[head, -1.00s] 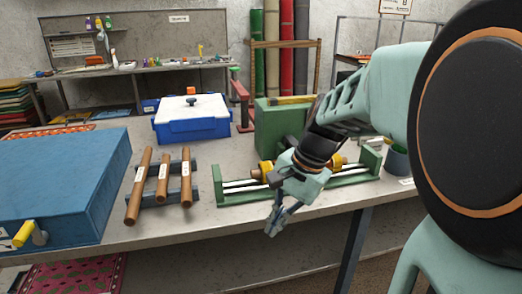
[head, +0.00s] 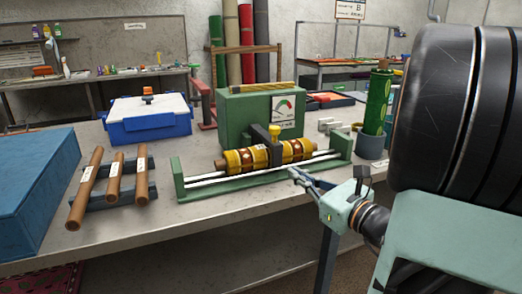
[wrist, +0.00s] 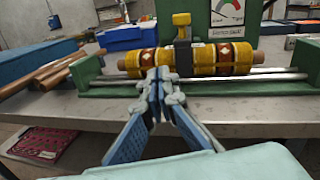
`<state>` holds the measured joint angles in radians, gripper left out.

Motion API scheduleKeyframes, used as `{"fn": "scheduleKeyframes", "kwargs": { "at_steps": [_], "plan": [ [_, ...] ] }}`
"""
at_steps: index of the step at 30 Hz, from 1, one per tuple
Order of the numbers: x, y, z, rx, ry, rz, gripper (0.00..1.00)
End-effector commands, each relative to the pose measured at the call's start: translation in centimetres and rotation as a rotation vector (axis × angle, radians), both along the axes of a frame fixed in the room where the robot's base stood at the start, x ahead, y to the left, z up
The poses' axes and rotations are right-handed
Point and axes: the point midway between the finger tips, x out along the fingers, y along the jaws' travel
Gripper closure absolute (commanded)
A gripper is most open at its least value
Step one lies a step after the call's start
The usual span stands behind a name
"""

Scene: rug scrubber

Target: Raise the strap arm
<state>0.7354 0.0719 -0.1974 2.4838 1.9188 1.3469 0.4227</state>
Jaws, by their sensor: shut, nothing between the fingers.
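The strap arm (head: 264,142) is a dark upright piece with a yellow knob (head: 274,130) on top. It lies across the middle of a yellow patterned roll (head: 245,158) on a green cradle (head: 179,181) with two pale rails. In the wrist view the strap arm (wrist: 183,58) stands across the roll (wrist: 225,60), its yellow knob (wrist: 181,19) at the top. My gripper (head: 293,172) is shut and empty, in front of the cradle's right part in the head view. In the wrist view my gripper (wrist: 158,75) points at the roll, just left of the strap arm; contact cannot be told.
A green box with a dial (head: 245,108) stands behind the cradle. Brown tubes (head: 115,175) on a rack, a blue case (head: 35,185) and a blue-and-white cooler (head: 148,120) stand left. A pot with a green roll (head: 376,110) stands right.

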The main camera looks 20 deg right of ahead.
Motion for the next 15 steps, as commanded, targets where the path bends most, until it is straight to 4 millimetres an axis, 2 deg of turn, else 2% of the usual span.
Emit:
{"fn": "scheduleKeyframes", "kwargs": {
  "at_steps": [1, 3, 8, 11, 15],
  "plan": [
    [-0.4, -1.4, -0.3, 0.025, -0.014, -0.047, 1.0],
    [-0.7, -2.6, -0.2, 0.048, -0.03, -0.09, 1.0],
    [-0.2, -3.3, 0.0, 0.062, -0.042, -0.119, 1.0],
    [1.0, -3.1, 0.1, 0.061, -0.041, -0.117, 1.0],
    [3.8, -2.7, 0.2, 0.062, -0.04, -0.114, 1.0]
  ]
}}
